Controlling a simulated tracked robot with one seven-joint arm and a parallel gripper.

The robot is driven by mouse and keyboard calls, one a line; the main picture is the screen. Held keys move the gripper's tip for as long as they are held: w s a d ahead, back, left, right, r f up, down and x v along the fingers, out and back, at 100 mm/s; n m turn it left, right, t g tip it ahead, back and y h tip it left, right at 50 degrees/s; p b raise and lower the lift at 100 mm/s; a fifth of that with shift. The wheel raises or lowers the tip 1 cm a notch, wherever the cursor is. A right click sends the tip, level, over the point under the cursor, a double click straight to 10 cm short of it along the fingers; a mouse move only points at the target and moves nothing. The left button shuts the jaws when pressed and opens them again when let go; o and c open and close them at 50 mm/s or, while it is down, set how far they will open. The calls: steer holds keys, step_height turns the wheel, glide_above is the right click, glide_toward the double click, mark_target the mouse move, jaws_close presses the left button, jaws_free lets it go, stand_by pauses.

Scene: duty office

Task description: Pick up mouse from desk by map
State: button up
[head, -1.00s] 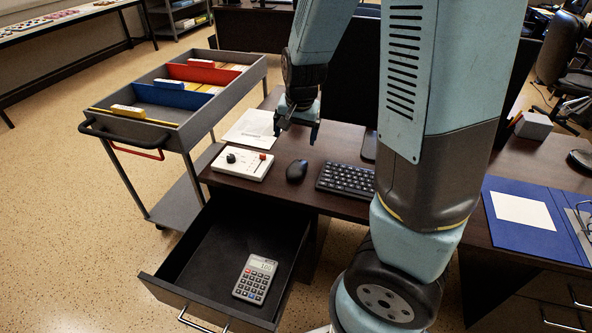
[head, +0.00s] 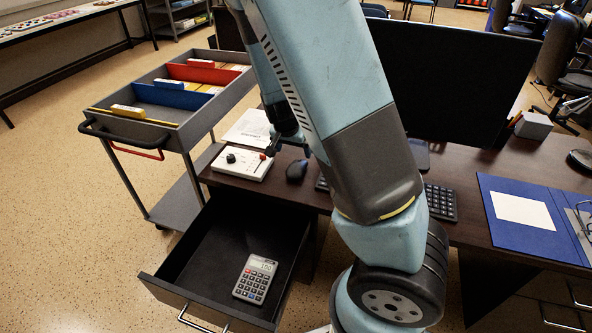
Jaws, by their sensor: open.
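The black mouse (head: 296,170) lies on the dark brown desk (head: 470,168), between the white control box and the keyboard. My gripper (head: 287,148) is open and empty, pointing down just above and behind the mouse. Its fingers overlap the area near the mouse in the picture, and I cannot tell the exact height gap. No map can be made out for certain. A white paper sheet (head: 247,128) lies at the desk's back left corner.
A white control box (head: 242,163) with knobs stands left of the mouse. The keyboard (head: 441,203) is partly hidden by my arm. An open drawer (head: 205,255) holds a calculator (head: 255,279). A grey cart (head: 185,135) stands left. A black monitor (head: 450,75) rises behind.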

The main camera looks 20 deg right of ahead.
mark_target(297, 163)
steer(key=shift+x, duration=5.7)
steer(key=shift+w+r, duration=0.1)
steer(key=c, duration=1.1)
